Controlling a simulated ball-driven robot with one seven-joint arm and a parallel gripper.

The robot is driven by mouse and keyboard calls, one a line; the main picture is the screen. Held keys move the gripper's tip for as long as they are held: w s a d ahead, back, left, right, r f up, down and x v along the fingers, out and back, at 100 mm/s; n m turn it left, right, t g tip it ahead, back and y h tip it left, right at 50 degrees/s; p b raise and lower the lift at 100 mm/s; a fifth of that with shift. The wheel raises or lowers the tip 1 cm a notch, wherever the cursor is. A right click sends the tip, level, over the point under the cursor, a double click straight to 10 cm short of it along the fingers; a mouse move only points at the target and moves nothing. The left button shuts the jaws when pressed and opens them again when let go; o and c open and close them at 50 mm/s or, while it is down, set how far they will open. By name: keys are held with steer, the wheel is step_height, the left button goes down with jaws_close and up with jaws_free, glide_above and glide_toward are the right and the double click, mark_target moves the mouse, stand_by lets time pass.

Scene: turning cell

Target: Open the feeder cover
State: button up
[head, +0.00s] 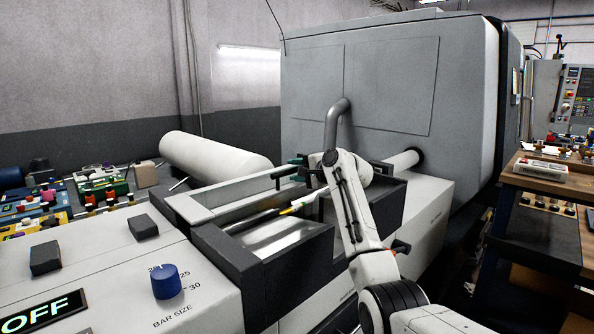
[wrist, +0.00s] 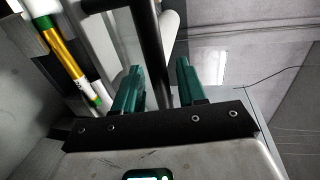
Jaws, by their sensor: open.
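The feeder cover (head: 215,209) is a pale framed panel along the left side of the feeder's dark open channel (head: 262,258); it looks raised, but its exact angle is unclear. My gripper (head: 287,170) is at the far end of this panel, its teal fingers pointing left. In the wrist view my gripper (wrist: 158,76) is open, with a dark bar (wrist: 153,45) running between its fingers. I cannot tell whether they touch it. A rod with yellow, white and green bands (wrist: 67,55) shows at upper left there. My arm hides part of the channel.
A grey lathe (head: 390,80) stands behind the feeder. A white cylinder (head: 215,157) lies to the left. A blue knob (head: 165,281) and an OFF display (head: 43,311) are on the front panel. A wooden-topped bench (head: 545,183) stands at right.

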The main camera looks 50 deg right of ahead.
steer(key=shift+c, duration=0.3)
jaws_close()
